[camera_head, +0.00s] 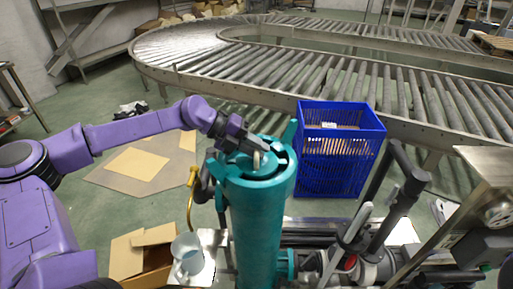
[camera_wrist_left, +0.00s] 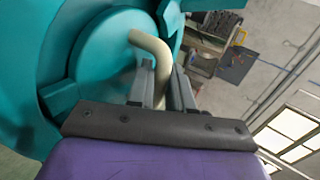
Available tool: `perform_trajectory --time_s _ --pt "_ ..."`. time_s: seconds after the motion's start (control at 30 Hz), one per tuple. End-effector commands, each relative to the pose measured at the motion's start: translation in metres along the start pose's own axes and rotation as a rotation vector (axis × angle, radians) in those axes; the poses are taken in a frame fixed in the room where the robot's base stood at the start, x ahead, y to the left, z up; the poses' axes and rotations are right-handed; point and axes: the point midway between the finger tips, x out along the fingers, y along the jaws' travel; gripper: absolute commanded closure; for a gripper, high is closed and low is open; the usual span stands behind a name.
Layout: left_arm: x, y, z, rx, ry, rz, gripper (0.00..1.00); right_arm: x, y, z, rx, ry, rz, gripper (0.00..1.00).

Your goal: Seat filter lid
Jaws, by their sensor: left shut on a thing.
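The teal filter housing (camera_head: 256,230) stands upright as a tall cylinder in the middle of the head view. The round teal lid (camera_head: 265,173) is at its top, within the rim outline; I cannot tell if it touches all round. The lid fills the upper left of the left wrist view (camera_wrist_left: 95,60). Its bent cream handle (camera_wrist_left: 150,45) rises from the disc. My left gripper (camera_head: 258,151) is over the housing top, shut on the handle, which passes between its fingers (camera_wrist_left: 162,85). My right gripper is not in view.
A blue crate (camera_head: 338,165) stands right of the housing. A roller conveyor (camera_head: 300,70) curves behind. Dark pipes and a gauge (camera_head: 497,213) are at the right. A clear jug (camera_head: 187,252) and a cardboard box (camera_head: 140,255) are at the lower left.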

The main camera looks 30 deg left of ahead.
Motion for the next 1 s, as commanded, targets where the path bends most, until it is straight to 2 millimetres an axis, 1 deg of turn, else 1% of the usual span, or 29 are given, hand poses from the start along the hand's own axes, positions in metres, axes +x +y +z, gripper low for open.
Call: perform_trajectory --time_s 0.4,0.43,0.47,0.5,0.73,0.8,0.87,0.97,1.0 --pt "0.006 0.009 0.0 0.001 -0.001 -0.001 1.0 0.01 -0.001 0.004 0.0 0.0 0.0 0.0" --pt "0.005 0.008 0.0 0.001 -0.001 -0.001 0.73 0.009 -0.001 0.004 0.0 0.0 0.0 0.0" --pt "0.005 0.008 0.0 0.001 -0.001 -0.001 0.64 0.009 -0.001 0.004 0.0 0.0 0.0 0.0" --pt "0.005 0.008 0.0 0.001 -0.001 -0.001 0.51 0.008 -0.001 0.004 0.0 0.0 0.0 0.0" --pt "0.006 0.009 0.0 -0.001 0.001 0.001 0.5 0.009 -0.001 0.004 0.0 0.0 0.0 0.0" --pt "0.002 0.01 0.0 -0.001 0.001 0.001 0.5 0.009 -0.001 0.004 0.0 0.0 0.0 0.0" --pt "-0.006 0.009 0.001 0.0 -0.002 -0.002 0.5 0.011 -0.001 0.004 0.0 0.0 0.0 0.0" --pt "-0.029 0.009 0.001 0.0 -0.005 -0.005 0.5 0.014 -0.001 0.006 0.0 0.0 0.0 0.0" --pt "-0.039 0.009 0.001 0.001 -0.006 -0.006 0.5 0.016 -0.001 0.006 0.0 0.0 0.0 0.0"
